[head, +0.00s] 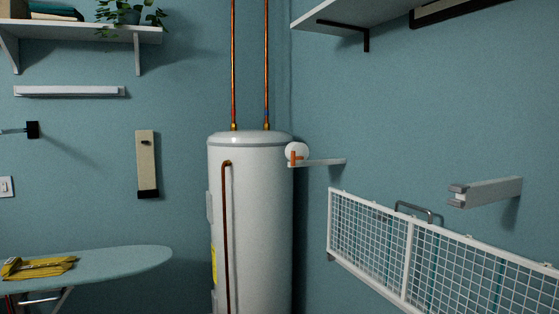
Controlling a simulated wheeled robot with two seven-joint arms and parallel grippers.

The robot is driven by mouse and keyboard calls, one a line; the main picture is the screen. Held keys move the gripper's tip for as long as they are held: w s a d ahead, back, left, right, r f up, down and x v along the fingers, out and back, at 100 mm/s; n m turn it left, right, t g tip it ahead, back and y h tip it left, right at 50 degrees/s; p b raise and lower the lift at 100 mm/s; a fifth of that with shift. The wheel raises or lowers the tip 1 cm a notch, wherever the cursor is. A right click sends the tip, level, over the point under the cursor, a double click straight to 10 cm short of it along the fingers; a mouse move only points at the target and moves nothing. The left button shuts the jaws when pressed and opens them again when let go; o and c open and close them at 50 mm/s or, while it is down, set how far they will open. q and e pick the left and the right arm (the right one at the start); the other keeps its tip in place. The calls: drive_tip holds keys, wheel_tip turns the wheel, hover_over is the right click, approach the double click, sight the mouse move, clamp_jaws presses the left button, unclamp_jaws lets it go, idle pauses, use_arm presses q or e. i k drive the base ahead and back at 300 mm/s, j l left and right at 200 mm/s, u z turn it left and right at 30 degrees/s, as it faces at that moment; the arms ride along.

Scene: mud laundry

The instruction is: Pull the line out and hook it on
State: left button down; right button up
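A round white reel (291,149) with an orange tab (293,158) on its front sits at the end of a pale bracket (325,162) from the right wall, beside the water heater's top. No line shows out of it. A grey bracket (492,190) with a notched end stands out from the right wall, above the wire rack. At the left edge a thin rod meets a black block (33,130); whether it is a hook I cannot tell. Neither of my grippers is in view.
A tall white water heater (250,220) with copper pipes stands in the corner. A white wire rack (409,262) is on the right wall. An ironing board (125,259) with yellow gloves (38,268) is at lower left. Shelves (95,32) are above.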

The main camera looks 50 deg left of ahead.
sight(292, 158)
drive_tip(key=i+j, duration=0.1)
drive_tip(key=j, duration=0.25)
drive_tip(key=i+j, duration=0.15)
drive_tip(key=j, duration=0.25)
drive_tip(key=i+j, duration=0.1)
drive_tip(key=j, duration=0.25)
drive_tip(key=i+j, duration=0.1)
drive_tip(key=j, duration=0.3)
drive_tip(key=i+j, duration=0.15)
drive_tip(key=j, duration=0.2)
drive_tip(key=j+u, duration=0.05)
